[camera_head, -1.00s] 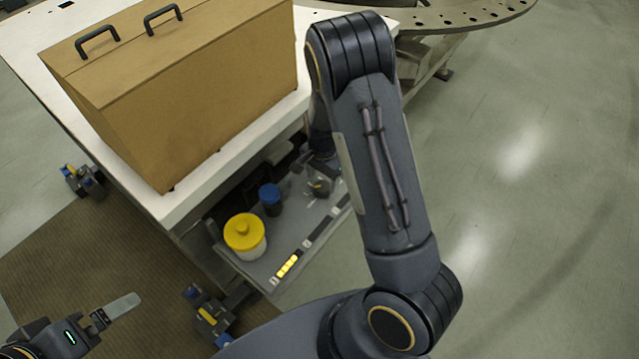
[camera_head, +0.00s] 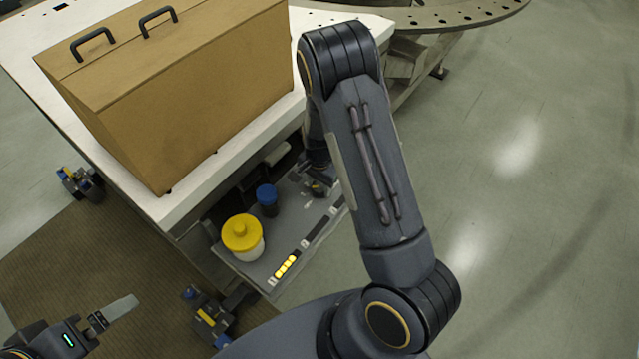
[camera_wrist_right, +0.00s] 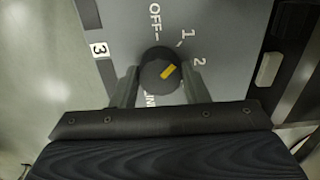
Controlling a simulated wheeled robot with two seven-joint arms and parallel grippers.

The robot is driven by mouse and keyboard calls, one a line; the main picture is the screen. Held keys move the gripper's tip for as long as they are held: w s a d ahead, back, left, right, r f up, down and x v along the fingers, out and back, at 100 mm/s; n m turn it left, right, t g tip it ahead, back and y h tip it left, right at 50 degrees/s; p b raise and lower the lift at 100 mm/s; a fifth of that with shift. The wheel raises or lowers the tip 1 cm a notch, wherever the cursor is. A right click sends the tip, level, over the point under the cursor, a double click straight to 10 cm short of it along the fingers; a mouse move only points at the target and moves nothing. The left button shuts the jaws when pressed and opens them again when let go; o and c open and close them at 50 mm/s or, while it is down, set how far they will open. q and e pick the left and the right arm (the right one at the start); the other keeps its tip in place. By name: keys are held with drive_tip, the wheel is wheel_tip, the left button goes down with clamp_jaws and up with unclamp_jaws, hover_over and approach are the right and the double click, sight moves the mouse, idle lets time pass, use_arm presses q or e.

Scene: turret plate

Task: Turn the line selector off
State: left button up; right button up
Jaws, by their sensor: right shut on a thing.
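The line selector is a round black knob (camera_wrist_right: 160,75) with a yellow pointer on a grey panel (camera_wrist_right: 222,24). In the right wrist view, OFF is printed above the knob, 1 and 2 to its upper right. The pointer aims to the upper right, between 1 and 2. My right gripper (camera_wrist_right: 160,72) is shut on the knob, one finger on each side. In the head view, my right gripper (camera_head: 318,184) is at the far end of the panel, and the knob is hard to make out. My left gripper (camera_head: 118,310) is at lower left, clear of the panel; its finger gap is unclear.
A yellow-capped white jar (camera_head: 243,236) and a blue-capped container (camera_head: 267,199) stand on the ledge near the panel. A row of yellow lights (camera_head: 286,267) is at its near end. A brown box (camera_head: 190,85) sits on the white table (camera_head: 200,188) above.

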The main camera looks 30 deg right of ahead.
sight(319, 186)
drive_tip(key=n+b, duration=0.2)
drive_tip(key=n, duration=0.2)
drive_tip(key=shift+f, duration=0.1)
drive_tip(key=shift+n+b, duration=1.35)
drive_tip(key=shift+n, duration=1.15)
drive_tip(key=o, duration=1)
wheel_tip(319, 186, up, 8)
drive_tip(key=shift+r, duration=0.1)
